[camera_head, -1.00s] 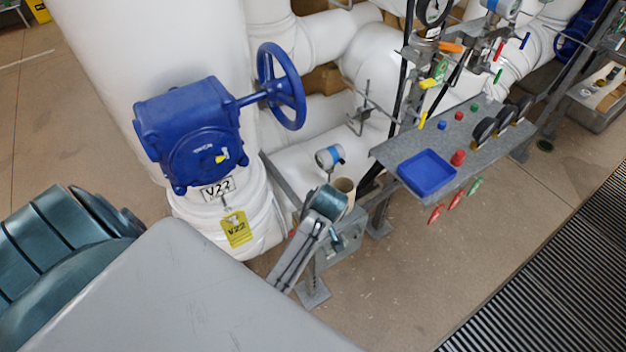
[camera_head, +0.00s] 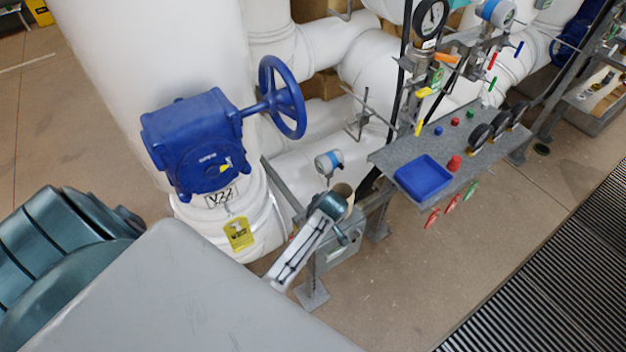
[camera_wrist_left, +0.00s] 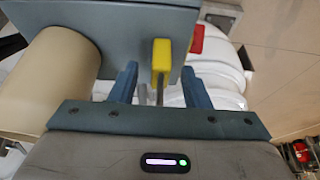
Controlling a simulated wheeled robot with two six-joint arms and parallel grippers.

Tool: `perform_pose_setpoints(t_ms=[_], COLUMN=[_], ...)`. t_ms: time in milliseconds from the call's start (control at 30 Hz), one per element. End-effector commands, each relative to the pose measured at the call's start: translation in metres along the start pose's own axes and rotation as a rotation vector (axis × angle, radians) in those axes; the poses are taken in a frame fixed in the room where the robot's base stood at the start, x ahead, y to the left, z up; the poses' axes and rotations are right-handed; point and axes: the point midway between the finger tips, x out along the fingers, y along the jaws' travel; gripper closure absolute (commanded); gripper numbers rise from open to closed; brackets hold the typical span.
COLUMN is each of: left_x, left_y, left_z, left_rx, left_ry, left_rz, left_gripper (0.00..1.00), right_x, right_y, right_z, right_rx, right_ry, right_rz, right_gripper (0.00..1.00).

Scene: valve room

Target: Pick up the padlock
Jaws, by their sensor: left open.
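A narrow yellow block (camera_wrist_left: 161,56), which looks like a padlock body seen edge-on, shows in the left wrist view against the side of a grey box (camera_wrist_left: 105,28). A thin grey metal part runs below it. My left gripper (camera_wrist_left: 159,76) is open, with one blue-grey finger on each side of the yellow block. I cannot tell whether either finger touches it. In the head view my left arm reaches to the grey box (camera_head: 343,250) beside the blue valve; its fingers cannot be made out there. My right gripper is not in view.
A tan cylinder (camera_wrist_left: 60,68) stands close left of the gripper. A red piece (camera_wrist_left: 197,38) is just right of the yellow block. A grey shelf (camera_head: 400,150) with a blue tray (camera_head: 422,178) and hanging red tags or locks (camera_head: 432,217) is to the right. A blue valve (camera_head: 195,140) stands left.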

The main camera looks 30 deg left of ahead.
Motion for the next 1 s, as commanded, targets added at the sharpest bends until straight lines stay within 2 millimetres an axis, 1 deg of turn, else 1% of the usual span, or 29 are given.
perform_pose_setpoints(t_ms=[33,133,367,467,500,600,867,1000], left_x=[0.005,0.012,0.014,0.014,0.014,0.014,0.013,0.004], left_y=[0.0,0.0,0.0,0.0,0.0,0.0,0.0,0.001], left_z=[-0.001,0.0,0.0,0.0,0.0,0.0,0.0,-0.005], left_rx=[0.0,-0.001,-0.001,-0.001,-0.001,0.0,-0.001,-0.002], left_ry=[0.0,0.0,0.0,0.0,0.0,0.0,0.0,0.002], left_rz=[-0.002,-0.001,0.001,0.001,0.001,0.0,0.001,0.003], left_gripper=[0.57,0.57,0.57,0.75,0.83,1.0,1.0,1.0], right_x=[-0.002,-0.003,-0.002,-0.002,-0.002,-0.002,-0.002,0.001], right_y=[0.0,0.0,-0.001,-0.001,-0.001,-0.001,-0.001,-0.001], right_z=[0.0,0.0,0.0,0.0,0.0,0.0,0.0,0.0], right_rx=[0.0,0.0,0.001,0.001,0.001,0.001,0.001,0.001], right_ry=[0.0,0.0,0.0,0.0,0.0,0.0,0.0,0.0], right_rz=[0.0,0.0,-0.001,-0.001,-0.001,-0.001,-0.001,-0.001], right_gripper=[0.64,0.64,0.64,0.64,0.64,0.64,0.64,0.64])
